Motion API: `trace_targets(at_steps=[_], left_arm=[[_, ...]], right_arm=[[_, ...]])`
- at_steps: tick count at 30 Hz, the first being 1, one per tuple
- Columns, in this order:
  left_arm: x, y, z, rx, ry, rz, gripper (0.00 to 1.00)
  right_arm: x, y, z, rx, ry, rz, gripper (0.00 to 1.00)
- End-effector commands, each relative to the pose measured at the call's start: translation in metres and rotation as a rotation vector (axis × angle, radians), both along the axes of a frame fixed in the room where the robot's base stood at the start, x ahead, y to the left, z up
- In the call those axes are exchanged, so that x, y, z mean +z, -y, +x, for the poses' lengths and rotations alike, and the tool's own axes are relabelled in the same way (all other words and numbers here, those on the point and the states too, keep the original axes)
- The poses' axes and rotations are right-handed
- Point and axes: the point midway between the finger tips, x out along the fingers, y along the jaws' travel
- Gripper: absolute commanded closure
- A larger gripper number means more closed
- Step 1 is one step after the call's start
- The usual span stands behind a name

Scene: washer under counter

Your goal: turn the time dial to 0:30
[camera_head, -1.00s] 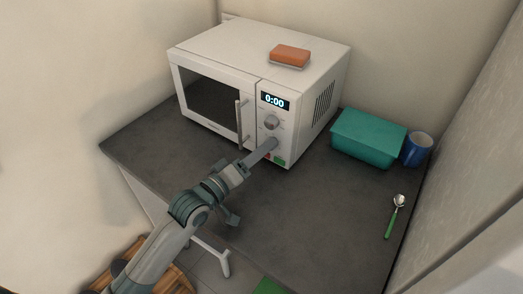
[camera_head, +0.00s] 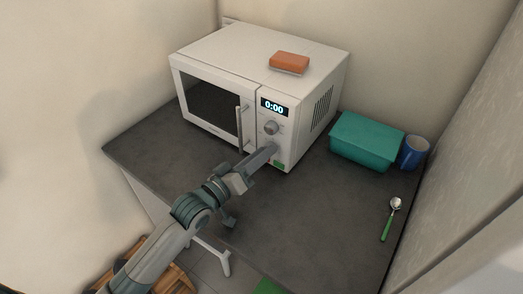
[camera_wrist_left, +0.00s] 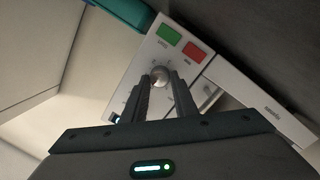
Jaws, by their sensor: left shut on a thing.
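The white microwave (camera_head: 255,75) stands at the back of the dark counter. Its display (camera_head: 274,107) reads 0:00. An upper round dial (camera_head: 271,128) is on the panel below the display and is free of the gripper. My left gripper (camera_head: 269,152) reaches the panel below this dial and covers the lower dial in the head view. In the left wrist view, its fingers stand on both sides of the lower dial (camera_wrist_left: 160,75), a round silver knob, and are shut on it. The green button (camera_wrist_left: 168,34) and red button (camera_wrist_left: 195,52) are beside it. The labels are unreadable. My right gripper is not in view.
The microwave door handle (camera_head: 240,130) is left of the panel. An orange-brown block (camera_head: 289,62) lies on top. A teal box (camera_head: 367,140), a blue cup (camera_head: 414,152) and a green-handled spoon (camera_head: 390,220) are to the right. The front of the counter (camera_head: 300,230) is clear.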

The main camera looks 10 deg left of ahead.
Motion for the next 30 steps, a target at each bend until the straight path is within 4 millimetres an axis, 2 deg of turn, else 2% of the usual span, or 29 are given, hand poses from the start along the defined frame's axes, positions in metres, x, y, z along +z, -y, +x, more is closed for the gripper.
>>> trace_targets(at_steps=[3,12,27,28,30], left_arm=[[0.004,0.0,0.0,0.0,0.031,0.076,0.97],[0.003,0.0,0.0,0.0,0.089,0.216,0.97],[0.002,0.0,0.0,0.001,0.103,0.245,0.97],[0.002,0.0,0.0,0.001,0.103,0.245,0.7],[0.002,0.0,0.0,0.001,0.103,0.245,0.55]], right_arm=[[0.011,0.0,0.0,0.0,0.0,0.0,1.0],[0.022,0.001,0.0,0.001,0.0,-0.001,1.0],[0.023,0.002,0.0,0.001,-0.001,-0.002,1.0],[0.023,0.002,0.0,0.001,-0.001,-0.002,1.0],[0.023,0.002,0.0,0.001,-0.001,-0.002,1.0]])
